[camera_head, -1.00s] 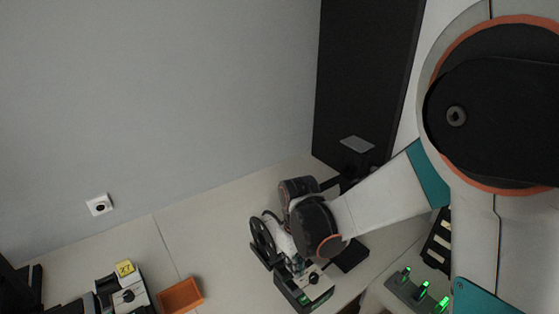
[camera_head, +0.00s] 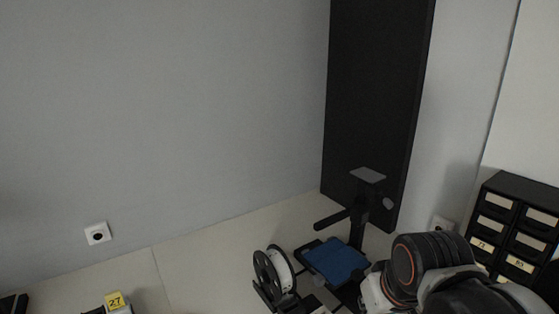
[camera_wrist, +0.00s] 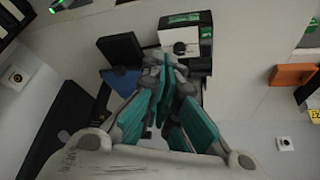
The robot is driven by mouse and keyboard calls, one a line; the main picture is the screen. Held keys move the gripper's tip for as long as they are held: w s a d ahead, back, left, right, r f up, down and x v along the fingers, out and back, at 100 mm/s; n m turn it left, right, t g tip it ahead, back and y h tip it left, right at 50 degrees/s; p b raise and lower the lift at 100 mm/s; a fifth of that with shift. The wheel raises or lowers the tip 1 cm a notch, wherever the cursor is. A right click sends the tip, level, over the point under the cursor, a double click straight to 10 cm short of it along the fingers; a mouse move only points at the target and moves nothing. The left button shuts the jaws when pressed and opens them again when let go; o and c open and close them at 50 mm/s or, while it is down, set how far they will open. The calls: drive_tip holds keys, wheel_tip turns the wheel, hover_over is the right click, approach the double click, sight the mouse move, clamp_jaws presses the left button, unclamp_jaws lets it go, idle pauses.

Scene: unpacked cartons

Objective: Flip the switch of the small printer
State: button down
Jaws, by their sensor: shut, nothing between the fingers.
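The small printer shows in the head view as a black frame with an upright post and a blue bed (camera_head: 337,260). I cannot tell the switch's position. My gripper (camera_wrist: 165,68) has teal fingers, closed together and empty, just below the box in the picture. Its fingertips partly overlap the box's lower left edge, and I cannot tell if they touch it. In the head view the fingers are out of sight.
A spool on a stand (camera_head: 274,274) is left of the printer. A dark drawer cabinet (camera_head: 512,228) stands at the right, and a tall black panel (camera_head: 372,100) is behind. An orange tray (camera_wrist: 292,75) lies right in the wrist view, with bare bench between it and the box.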

drive_tip(key=s+b, duration=0.1)
drive_tip(key=s+d+f+m+t+b, duration=0.1)
drive_tip(key=s, duration=0.1)
drive_tip(key=s+d+t, duration=0.1)
drive_tip(key=shift+s+f+m+b, duration=0.15)
drive_tip(key=shift+f+m+b, duration=0.15)
drive_tip(key=shift+f+b, duration=0.1)
drive_tip(key=shift+a, duration=0.1)
drive_tip(key=w+a+m+g+h+p, duration=0.1)
drive_tip(key=w+a+m+g+p, duration=0.3)
drive_tip(key=w+a+m+g, duration=0.4)
drive_tip(key=w+a+m, duration=0.3)
drive_tip(key=w+a, duration=0.3)
drive_tip(key=w, duration=0.1)
drive_tip(key=shift+w+a+f, duration=0.25)
drive_tip(key=shift+f, duration=0.05)
drive_tip(key=shift+s, duration=0.1)
idle(0.4)
